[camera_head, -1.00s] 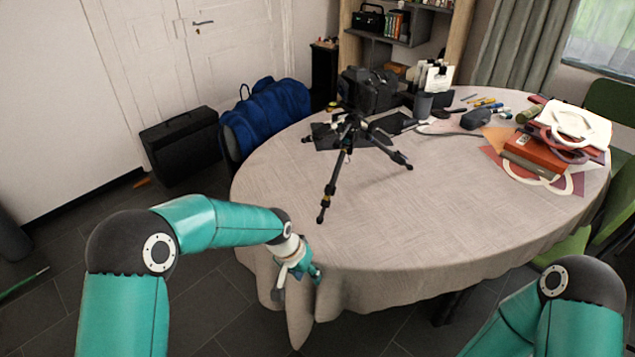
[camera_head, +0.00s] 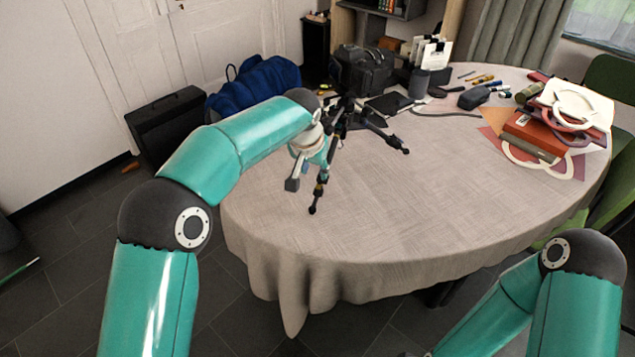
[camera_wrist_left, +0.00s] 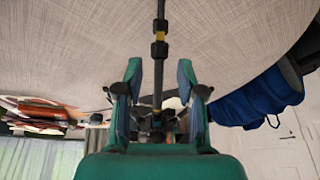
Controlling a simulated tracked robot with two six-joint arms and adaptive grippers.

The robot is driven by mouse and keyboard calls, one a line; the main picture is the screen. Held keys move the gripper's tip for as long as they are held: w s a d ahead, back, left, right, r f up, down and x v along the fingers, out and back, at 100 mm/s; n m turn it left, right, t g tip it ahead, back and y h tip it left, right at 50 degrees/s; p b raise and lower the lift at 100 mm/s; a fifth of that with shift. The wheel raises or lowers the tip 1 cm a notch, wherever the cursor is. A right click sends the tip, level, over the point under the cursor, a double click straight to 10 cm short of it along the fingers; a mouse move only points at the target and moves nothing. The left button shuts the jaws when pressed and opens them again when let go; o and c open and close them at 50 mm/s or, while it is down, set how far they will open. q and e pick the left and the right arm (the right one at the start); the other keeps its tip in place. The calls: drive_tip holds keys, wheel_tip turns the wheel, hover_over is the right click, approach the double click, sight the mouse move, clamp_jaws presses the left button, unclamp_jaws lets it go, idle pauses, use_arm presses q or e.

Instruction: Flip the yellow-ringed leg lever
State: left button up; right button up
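The black tripod (camera_head: 345,120) stands on the round table with its legs spread. Its near leg (camera_head: 313,207) points toward me, and a yellow ring (camera_wrist_left: 160,37) shows on it in the left wrist view, between black collars. My left gripper (camera_wrist_left: 159,72) is open, its two fingers apart on either side of this leg. In the head view the left gripper (camera_head: 325,160) is at the leg's upper part and hides some of it. I cannot tell whether a finger touches the leg or how the lever lies. My right gripper is out of view.
The table (camera_head: 420,200) is clear in front and right of the tripod. A black camera bag (camera_head: 362,72) stands behind it. Books and papers (camera_head: 535,135) lie at the right. A blue bag (camera_head: 255,90) is beyond the left edge.

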sight(318, 186)
use_arm(q)
drive_tip(key=x, duration=0.9)
drive_tip(key=shift+p, duration=0.35)
clamp_jaws()
